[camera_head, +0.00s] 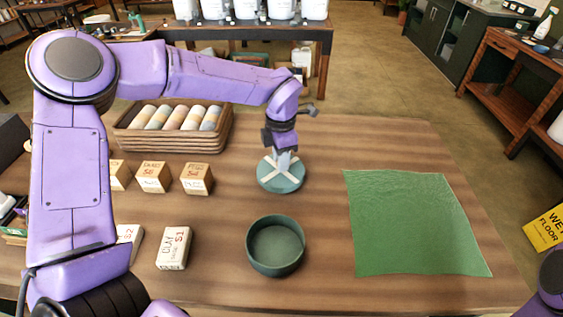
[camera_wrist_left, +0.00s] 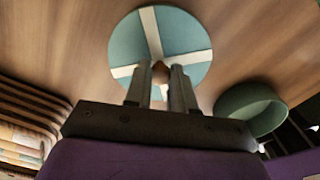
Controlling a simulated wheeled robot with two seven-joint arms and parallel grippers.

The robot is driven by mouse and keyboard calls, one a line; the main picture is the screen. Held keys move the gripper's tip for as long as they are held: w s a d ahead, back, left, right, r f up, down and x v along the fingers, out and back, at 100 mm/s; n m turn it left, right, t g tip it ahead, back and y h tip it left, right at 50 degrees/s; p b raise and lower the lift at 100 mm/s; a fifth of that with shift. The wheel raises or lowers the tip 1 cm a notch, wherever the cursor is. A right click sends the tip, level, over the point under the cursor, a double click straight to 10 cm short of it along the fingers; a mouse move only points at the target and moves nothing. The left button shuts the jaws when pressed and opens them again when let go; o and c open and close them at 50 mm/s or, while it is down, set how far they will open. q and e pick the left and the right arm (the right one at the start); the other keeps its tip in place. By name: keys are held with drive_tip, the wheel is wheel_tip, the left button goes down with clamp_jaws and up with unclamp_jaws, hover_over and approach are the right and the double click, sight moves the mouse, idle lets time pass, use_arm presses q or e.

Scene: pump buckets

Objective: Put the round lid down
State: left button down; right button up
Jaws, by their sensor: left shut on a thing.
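The round lid (camera_head: 281,177) is teal with a pale cross on top. My left gripper (camera_head: 284,156) is shut on the lid's small brown knob. In the left wrist view the lid (camera_wrist_left: 184,38) lies beyond the fingers of the left gripper (camera_wrist_left: 160,82), which close on the knob. The lid is level, close over or on the wooden table; I cannot tell whether it touches. The round green container (camera_head: 275,247) stands open and empty in front of the lid, and it also shows in the left wrist view (camera_wrist_left: 250,107). My right gripper is not in view.
A green cloth (camera_head: 414,222) lies flat on the right of the table (camera_head: 330,150). A wicker tray (camera_head: 175,143) of rolls stands at the back left. Wooden blocks (camera_head: 153,177) and a labelled clay block (camera_head: 174,248) lie at the left. Table between container and cloth is clear.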

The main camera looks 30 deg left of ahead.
use_arm(q)
wheel_tip(320, 180, down, 3)
drive_tip(key=shift+r, duration=0.2)
drive_tip(key=shift+w+d+f, duration=0.1)
drive_tip(key=shift+w+f, duration=0.05)
drive_tip(key=shift+s, duration=0.2)
drive_tip(key=c, duration=1)
unclamp_jaws()
drive_tip(key=shift+w+f, duration=0.1)
drive_tip(key=shift+o, duration=0.2)
wheel_tip(320, 180, up, 12)
drive_tip(key=shift+r+b, duration=0.25)
drive_tip(key=shift+b, duration=0.15)
drive_tip(key=shift+f, duration=0.1)
